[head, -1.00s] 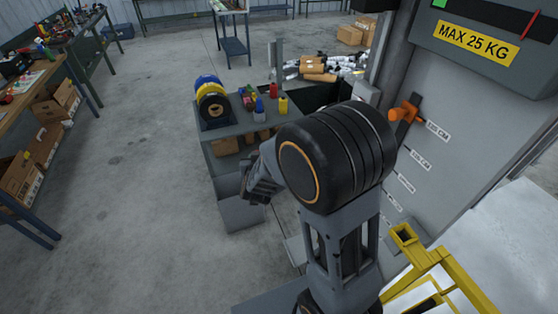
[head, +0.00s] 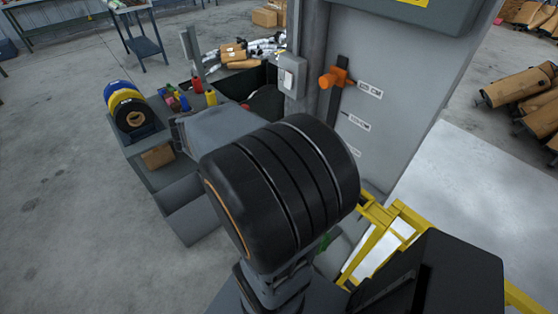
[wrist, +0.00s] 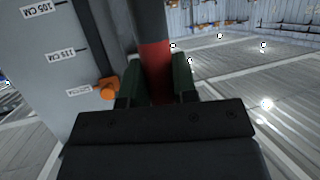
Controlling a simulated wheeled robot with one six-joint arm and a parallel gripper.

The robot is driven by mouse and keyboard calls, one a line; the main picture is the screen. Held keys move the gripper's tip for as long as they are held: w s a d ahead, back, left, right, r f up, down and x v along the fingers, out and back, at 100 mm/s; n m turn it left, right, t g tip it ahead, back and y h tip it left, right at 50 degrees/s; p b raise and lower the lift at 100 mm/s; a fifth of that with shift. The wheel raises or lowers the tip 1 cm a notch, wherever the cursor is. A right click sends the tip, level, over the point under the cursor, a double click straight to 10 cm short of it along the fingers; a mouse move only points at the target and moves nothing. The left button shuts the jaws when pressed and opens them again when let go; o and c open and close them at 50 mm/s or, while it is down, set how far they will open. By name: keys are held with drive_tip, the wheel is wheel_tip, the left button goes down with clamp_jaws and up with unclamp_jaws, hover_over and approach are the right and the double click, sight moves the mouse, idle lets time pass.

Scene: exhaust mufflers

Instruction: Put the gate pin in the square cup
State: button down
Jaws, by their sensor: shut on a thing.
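In the wrist view my gripper (wrist: 157,80) is shut on a dark round bar with a red band, which I take as the gate pin (wrist: 156,58). The pin stands between two dark green fingers, and its lower end is hidden behind the gripper body. In the head view my arm covers the gripper and pin, so I cannot tell how far they are from the cup. A yellow square-tube frame (head: 381,216) shows right of my arm. I take the square cup to be its tube end, partly hidden by my arm.
A grey post with height labels carries an orange knob (head: 335,78), also seen in the wrist view (wrist: 108,87). A bench with tape rolls (head: 128,108) and bottles stands at left. A pale panel (head: 470,190) lies right of the post.

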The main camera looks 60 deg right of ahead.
drive_tip(key=s+d+m+g+y+b, duration=0.15)
drive_tip(key=s+m+g, duration=0.45)
drive_tip(key=s, duration=0.6)
drive_tip(key=shift+g+y, duration=0.25)
drive_tip(key=shift+g, duration=0.05)
drive_tip(key=shift+w+d+f, duration=1.4)
drive_tip(key=shift+d+f, duration=0.25)
drive_tip(key=shift+f, duration=0.6)
drive_tip(key=shift+w+d+f, duration=1.4)
drive_tip(key=shift+d+f, duration=0.2)
drive_tip(key=shift+f, duration=0.65)
drive_tip(key=shift+w+d+f, duration=1.4)
drive_tip(key=shift+d+f, duration=0.25)
drive_tip(key=shift+f, duration=0.6)
drive_tip(key=shift+f, duration=0.2)
drive_tip(key=c, duration=0.9)
unclamp_jaws()
